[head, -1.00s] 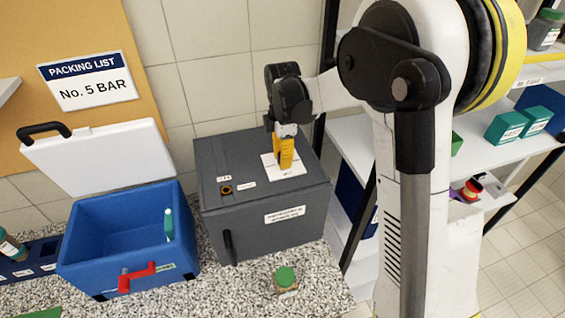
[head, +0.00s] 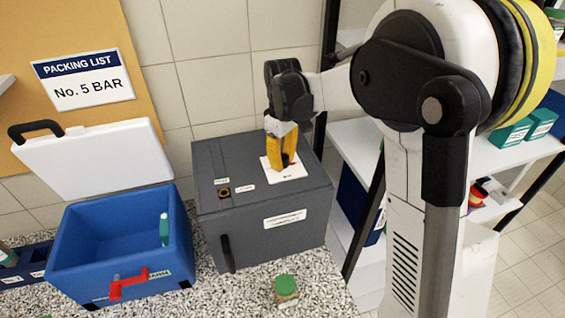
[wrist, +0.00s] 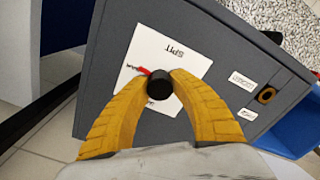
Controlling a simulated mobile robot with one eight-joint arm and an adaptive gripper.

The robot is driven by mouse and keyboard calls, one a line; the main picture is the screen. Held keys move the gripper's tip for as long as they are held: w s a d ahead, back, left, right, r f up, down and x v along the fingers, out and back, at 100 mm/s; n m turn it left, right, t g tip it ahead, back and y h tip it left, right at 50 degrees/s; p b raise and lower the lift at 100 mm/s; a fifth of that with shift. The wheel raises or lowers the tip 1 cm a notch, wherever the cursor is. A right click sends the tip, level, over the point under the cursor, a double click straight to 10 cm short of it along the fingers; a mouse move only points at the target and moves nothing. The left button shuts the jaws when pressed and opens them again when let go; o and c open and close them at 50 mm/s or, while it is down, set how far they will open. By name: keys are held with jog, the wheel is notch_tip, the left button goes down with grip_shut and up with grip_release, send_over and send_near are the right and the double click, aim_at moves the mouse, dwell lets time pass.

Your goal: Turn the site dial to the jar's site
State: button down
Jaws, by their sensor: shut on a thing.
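The site dial is a black round knob (wrist: 160,85) with a red pointer, on a white plate (wrist: 185,48) on top of a grey box (head: 262,220). My gripper (head: 286,163) points down at the dial, its yellow fingers shut on either side of the knob. In the wrist view the red pointer reaches to the upper left, towards small print partly hidden at its tip. The plate also reads "SPIT" near its far edge. A jar with a green lid (head: 286,288) stands on the speckled counter in front of the box; its label is too small to read.
A blue cooler (head: 75,270) with its white lid open and a red latch stands left of the box. A small brass-coloured socket (head: 224,193) sits on the box top. A packing list sign (head: 84,80) reads "No. 5 BAR". Shelves (head: 500,155) stand at the right.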

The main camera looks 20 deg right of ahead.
jog(key=m+b, duration=0.1)
jog(key=m, duration=0.3)
jog(key=shift+m, duration=0.3)
jog(key=m, duration=0.3)
jog(key=shift+d+m, duration=0.1)
jog(key=shift+m, duration=0.2)
jog(key=m+b, duration=0.1)
jog(key=m, duration=1.1)
jog(key=shift+m+b, duration=0.3)
jog(key=shift+b, duration=0.1)
jog(key=m, duration=0.4)
jog(key=shift+s+m, duration=0.1)
jog(key=shift+m, duration=0.2)
jog(key=m, duration=0.4)
jog(key=shift+m, duration=0.3)
jog(key=shift+m+b, duration=0.3)
jog(key=shift+m, duration=1.8)
